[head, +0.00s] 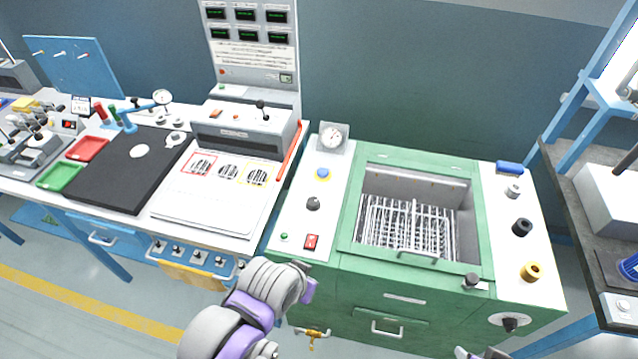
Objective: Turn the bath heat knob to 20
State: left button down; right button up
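The green bath (345,240) stands right of centre, with a wire basket (405,228) in its open tank. A black knob on a round white dial (510,322) is on its front, low at the right. Another dark knob (313,203) is on the white panel left of the tank. I cannot read markings on either, nor tell for sure which is the bath heat knob. A grey and purple arm of mine crosses the bottom centre; no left fingertips show. A small grey part at the bottom edge, left of the front knob, may be my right gripper (482,353); its opening is unclear.
A gauge (333,137), a blue button (323,173) and a red switch (311,241) are on the bath's left side. A brass tap (312,334) sticks out low in front. A blue-framed rack (565,125) stands close on the right.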

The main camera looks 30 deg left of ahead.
aim_at(313, 202)
jog(key=j+u, duration=0.2)
jog(key=u, duration=0.2)
jog(key=j+u, duration=0.45)
jog(key=u, duration=0.3)
jog(key=i+j+u, duration=0.1)
jog(key=u, duration=0.25)
